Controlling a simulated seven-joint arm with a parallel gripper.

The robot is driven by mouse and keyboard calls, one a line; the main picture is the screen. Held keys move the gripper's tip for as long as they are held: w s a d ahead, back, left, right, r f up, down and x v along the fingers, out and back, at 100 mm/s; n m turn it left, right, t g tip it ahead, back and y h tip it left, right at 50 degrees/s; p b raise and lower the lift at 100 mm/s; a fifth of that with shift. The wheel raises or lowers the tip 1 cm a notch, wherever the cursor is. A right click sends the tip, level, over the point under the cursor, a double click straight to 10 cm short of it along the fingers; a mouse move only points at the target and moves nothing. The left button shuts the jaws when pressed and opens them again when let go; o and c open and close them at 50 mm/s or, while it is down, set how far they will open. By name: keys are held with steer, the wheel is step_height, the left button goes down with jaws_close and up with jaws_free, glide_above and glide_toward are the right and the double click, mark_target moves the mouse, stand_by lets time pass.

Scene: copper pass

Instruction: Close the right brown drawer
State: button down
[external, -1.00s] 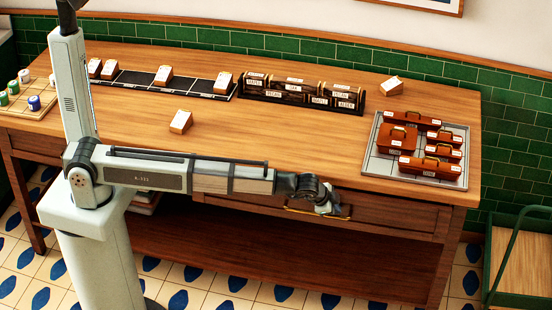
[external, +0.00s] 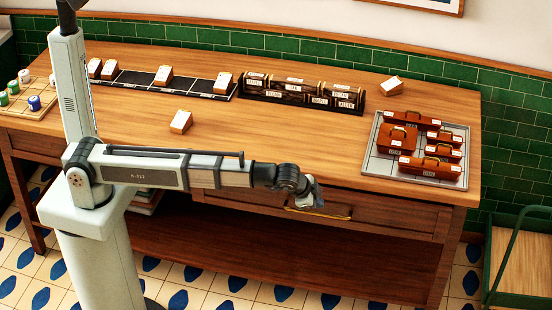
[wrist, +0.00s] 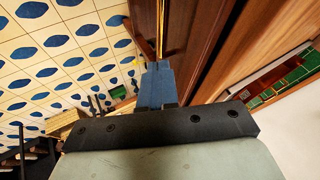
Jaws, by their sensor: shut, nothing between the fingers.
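The right brown drawer (external: 385,218) is in the front of the wooden table, under the tabletop, with a long brass handle (external: 320,213). Its front looks about in line with the table's front, but I cannot tell whether it is fully flush. My gripper (external: 314,197) is shut and empty, just in front of the drawer's left part, near the handle's left end. The wrist view shows the closed blue-grey fingers (wrist: 158,72) beside brown wood, with a brass strip past their tips. Part of the drawer's left side is hidden by my gripper.
On the tabletop (external: 280,145) stand a grey tray (external: 372,172) with several brown cases, a dark rack (external: 300,97) and a loose block (external: 181,121). A green-framed cart (external: 520,262) is at the right. The floor before the table is open.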

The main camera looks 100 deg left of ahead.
mark_target(330, 210)
steer(key=s+d, duration=0.2)
steer(key=d, duration=0.3)
steer(key=shift+w+a+f, duration=0.6)
steer(key=shift+a+f, duration=0.8)
steer(key=shift+w+a+f, duration=0.6)
steer(key=shift+a+f, duration=0.85)
steer(key=shift+w+a+f, duration=0.6)
steer(key=shift+a+f, duration=0.8)
steer(key=shift+a, duration=2.4)
steer(key=s+d+r, duration=0.3)
steer(key=d+r, duration=0.6)
steer(key=shift+s+h, duration=0.25)
steer(key=shift+h, duration=0.05)
